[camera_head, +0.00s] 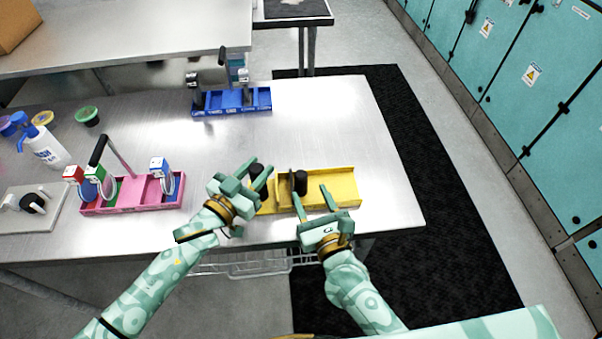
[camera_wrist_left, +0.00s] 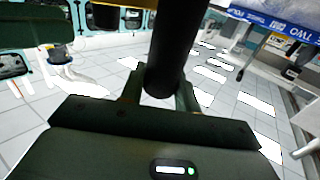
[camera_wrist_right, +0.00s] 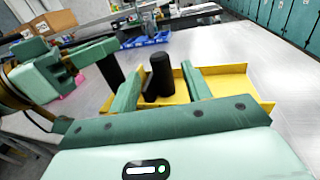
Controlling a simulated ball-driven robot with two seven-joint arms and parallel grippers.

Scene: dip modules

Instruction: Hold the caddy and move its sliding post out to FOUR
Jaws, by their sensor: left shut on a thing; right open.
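The yellow caddy (camera_head: 335,181) sits near the table's front edge, with a divider across it. A black post (camera_head: 300,182) stands upright in it near the middle; it also shows in the right wrist view (camera_wrist_right: 161,74). My left gripper (camera_head: 255,176) is shut on a second black post at the caddy's left end, seen close up in the left wrist view (camera_wrist_left: 174,45). My right gripper (camera_head: 312,198) is open at the caddy's front, its fingers either side of the middle post in the right wrist view, apparently not gripping it. I cannot read any marks on the caddy.
A pink caddy (camera_head: 130,194) with colored blocks stands to the left, and a blue caddy (camera_head: 258,100) at the back. A white bottle (camera_head: 47,147) and small bowls (camera_head: 87,116) are far left. The tabletop right of the yellow caddy is clear.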

